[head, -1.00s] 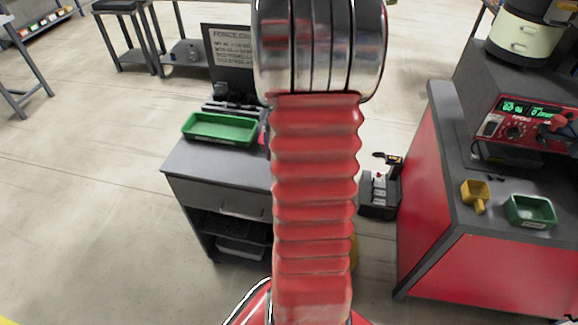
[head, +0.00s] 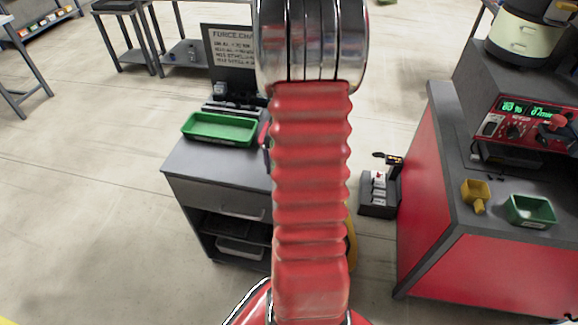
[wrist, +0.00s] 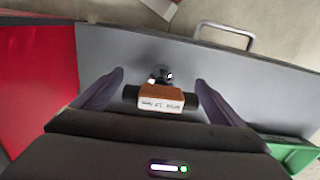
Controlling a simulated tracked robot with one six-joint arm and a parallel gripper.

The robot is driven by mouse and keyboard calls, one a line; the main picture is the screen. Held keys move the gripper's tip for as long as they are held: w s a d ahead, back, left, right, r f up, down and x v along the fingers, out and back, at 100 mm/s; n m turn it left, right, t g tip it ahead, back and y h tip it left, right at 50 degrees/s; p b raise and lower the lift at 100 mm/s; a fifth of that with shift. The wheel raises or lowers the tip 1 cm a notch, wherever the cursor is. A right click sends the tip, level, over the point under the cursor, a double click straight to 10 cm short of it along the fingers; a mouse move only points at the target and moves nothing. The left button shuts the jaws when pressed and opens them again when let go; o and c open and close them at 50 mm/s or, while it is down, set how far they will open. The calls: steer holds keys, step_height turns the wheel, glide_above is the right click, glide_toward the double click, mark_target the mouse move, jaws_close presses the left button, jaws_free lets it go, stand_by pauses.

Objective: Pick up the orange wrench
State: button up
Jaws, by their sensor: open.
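An orange-brown piece (wrist: 161,98) with a white label lies between my gripper's fingers in the wrist view, with dark round parts at both sides and a small shiny dark part just beyond it. This looks like the orange wrench, but its full shape is not visible. My gripper (wrist: 159,77) is open over the grey bench top, one finger on each side of the piece, with gaps showing. In the head view my own arm hides the gripper and the wrench.
The grey bench (head: 195,165) carries a green tray (head: 220,128) and a dark sign board (head: 235,55). The tray also shows in the wrist view (wrist: 290,152). At right a red-sided bench (head: 420,190) holds a yellow scoop (head: 474,191) and green bin (head: 530,211). Open floor lies left.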

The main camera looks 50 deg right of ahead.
steer(key=shift+c, duration=0.7)
steer(key=c, duration=1.3)
